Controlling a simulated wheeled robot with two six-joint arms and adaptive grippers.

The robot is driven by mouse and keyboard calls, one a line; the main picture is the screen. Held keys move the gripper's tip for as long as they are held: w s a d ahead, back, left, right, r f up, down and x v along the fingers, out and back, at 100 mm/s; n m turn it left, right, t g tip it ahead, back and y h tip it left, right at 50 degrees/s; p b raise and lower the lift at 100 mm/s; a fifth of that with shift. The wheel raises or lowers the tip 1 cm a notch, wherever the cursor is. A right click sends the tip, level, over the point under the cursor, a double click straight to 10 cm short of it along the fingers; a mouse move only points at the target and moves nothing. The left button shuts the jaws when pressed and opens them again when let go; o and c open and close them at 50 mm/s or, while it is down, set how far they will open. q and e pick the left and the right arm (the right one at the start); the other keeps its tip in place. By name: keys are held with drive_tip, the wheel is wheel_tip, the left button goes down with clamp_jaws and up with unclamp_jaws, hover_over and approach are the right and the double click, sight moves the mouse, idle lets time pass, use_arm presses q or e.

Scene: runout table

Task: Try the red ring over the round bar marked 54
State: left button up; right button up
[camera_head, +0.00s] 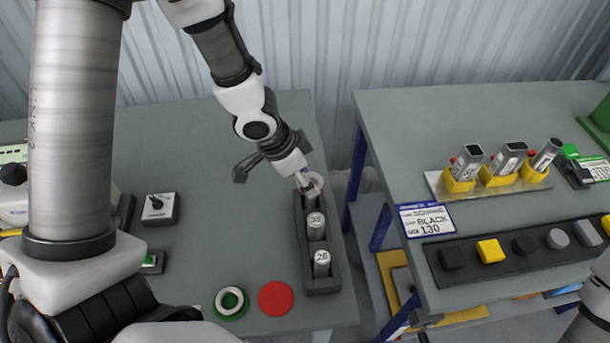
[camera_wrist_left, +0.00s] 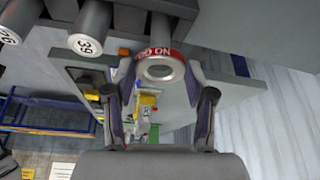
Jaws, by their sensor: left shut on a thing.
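My left gripper (camera_head: 307,183) is shut on the red ring (camera_head: 316,184) at the far end of the dark rack (camera_head: 324,276). In the left wrist view the ring (camera_wrist_left: 159,68) has a red band with white lettering and a pale face, and sits between the fingertips (camera_wrist_left: 160,84). A grey round bar (camera_wrist_left: 174,27) stands right at the ring, its end mark hidden. I cannot tell whether the ring is around the bar or only against its end. The other rack bars, marked 39 (camera_head: 316,226) and 26 (camera_head: 321,262), stand upright. My right gripper is out of view.
A green ring (camera_head: 231,302) and a red disc (camera_head: 275,299) lie on the left table. A switch box (camera_head: 158,208) stands left of the rack. Across a gap, the right table holds yellow holders (camera_head: 500,178), a sign (camera_head: 427,220) and a dark block tray (camera_head: 500,254).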

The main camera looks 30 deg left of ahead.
use_arm(q)
drive_tip(key=shift+f+b, duration=0.55)
drive_tip(key=shift+f, duration=0.05)
drive_tip(key=o, duration=1.3)
drive_tip(key=shift+o, duration=0.2)
